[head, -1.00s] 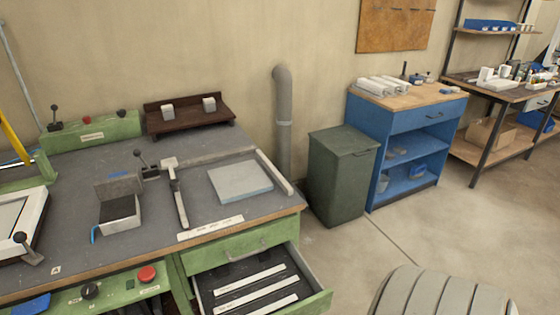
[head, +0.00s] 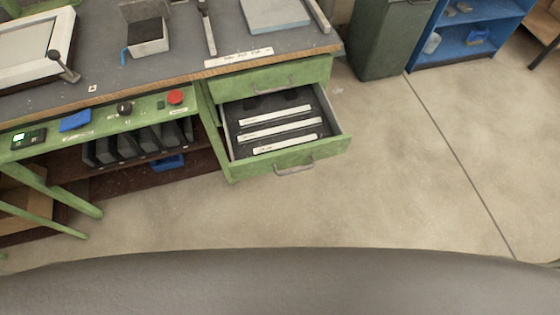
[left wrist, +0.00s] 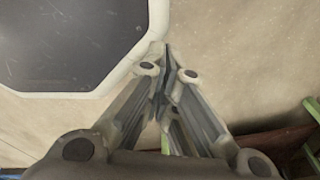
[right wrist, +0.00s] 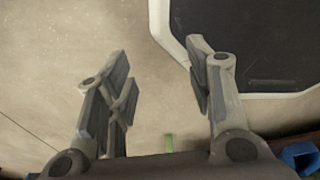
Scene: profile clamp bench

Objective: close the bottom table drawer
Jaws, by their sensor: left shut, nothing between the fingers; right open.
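The bottom table drawer (head: 290,158) is pulled out from the green bench in the head view. It has a green front with a metal handle (head: 294,168), and its dark inside holds white labelled strips (head: 279,129). The upper drawer (head: 262,82) above it is shut. My left gripper (left wrist: 167,58) shows in the left wrist view, with its fingertips together and nothing between them. My right gripper (right wrist: 160,75) shows in the right wrist view, with its fingers apart and empty. Neither gripper shows in the head view, and neither wrist view shows the drawer clearly.
The bench top (head: 180,60) carries a framed panel (head: 30,50), a small box and a light plate (head: 275,12). A green bin (head: 385,40) and blue shelf (head: 470,35) stand at the back right. The floor (head: 420,170) right of the drawer is clear.

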